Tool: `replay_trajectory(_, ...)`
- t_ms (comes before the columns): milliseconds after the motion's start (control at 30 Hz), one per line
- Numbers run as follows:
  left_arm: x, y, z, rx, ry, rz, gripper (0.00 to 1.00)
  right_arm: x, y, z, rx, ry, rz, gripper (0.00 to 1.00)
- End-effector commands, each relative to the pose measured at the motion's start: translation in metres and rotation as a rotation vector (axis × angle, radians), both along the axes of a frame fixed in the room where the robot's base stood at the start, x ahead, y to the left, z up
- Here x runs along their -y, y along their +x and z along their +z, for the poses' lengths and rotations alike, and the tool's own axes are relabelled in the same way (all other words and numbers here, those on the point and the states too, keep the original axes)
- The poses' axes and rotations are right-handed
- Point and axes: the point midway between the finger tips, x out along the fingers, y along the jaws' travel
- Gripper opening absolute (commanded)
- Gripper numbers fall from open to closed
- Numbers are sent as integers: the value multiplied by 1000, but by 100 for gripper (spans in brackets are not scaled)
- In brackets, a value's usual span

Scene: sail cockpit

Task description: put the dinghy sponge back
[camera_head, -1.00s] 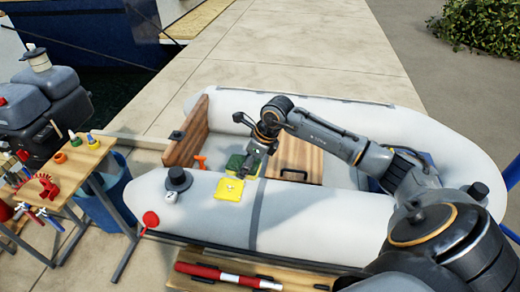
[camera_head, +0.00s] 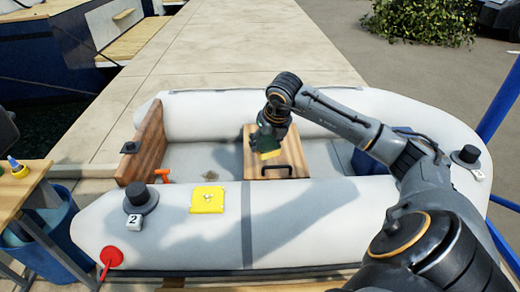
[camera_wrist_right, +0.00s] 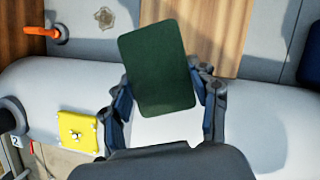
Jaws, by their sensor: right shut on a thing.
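The dinghy sponge (camera_head: 266,148) is green on top with a yellow underside. My right gripper (camera_head: 273,128) is shut on it and holds it above the wooden seat board (camera_head: 283,186) inside the grey dinghy (camera_head: 320,225). In the right wrist view the sponge's dark green face (camera_wrist_right: 160,68) sits between the two fingers of my right gripper (camera_wrist_right: 164,92), slightly tilted. My left gripper is in neither view.
A yellow square plate (camera_head: 208,199) lies on the near tube beside a black-capped fitting (camera_head: 140,197) marked 2. An orange handle (camera_head: 163,175) is by the wooden transom (camera_head: 144,145). A blue box (camera_head: 366,160) is at right inside the dinghy. A red-knobbed item (camera_head: 111,256) hangs at the near left.

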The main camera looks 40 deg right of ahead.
Motion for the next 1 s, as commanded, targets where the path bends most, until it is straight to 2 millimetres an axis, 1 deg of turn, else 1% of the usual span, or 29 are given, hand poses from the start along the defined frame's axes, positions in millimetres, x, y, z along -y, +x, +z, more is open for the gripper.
replay_trajectory(33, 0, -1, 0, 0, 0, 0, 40, 5, 11, -5, 0, 6, -3, 25)
replay_trajectory(233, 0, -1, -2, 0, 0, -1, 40, 28, 46, -23, 1, 6, -1, 25)
replay_trajectory(300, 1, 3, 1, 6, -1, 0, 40, 34, 55, -40, -2, 6, -1, 25)
replay_trajectory(400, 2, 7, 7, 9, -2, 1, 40, 42, 68, -58, -2, 4, 0, 25)
replay_trajectory(500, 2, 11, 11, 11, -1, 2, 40, 49, 76, -70, 0, 2, 1, 25)
replay_trajectory(767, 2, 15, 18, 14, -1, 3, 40, 55, 85, -83, 0, 0, 2, 25)
replay_trajectory(900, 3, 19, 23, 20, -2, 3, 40, 55, 86, -103, -2, 3, 3, 25)
replay_trajectory(1000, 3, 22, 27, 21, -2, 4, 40, 56, 86, -114, -3, 1, 3, 25)
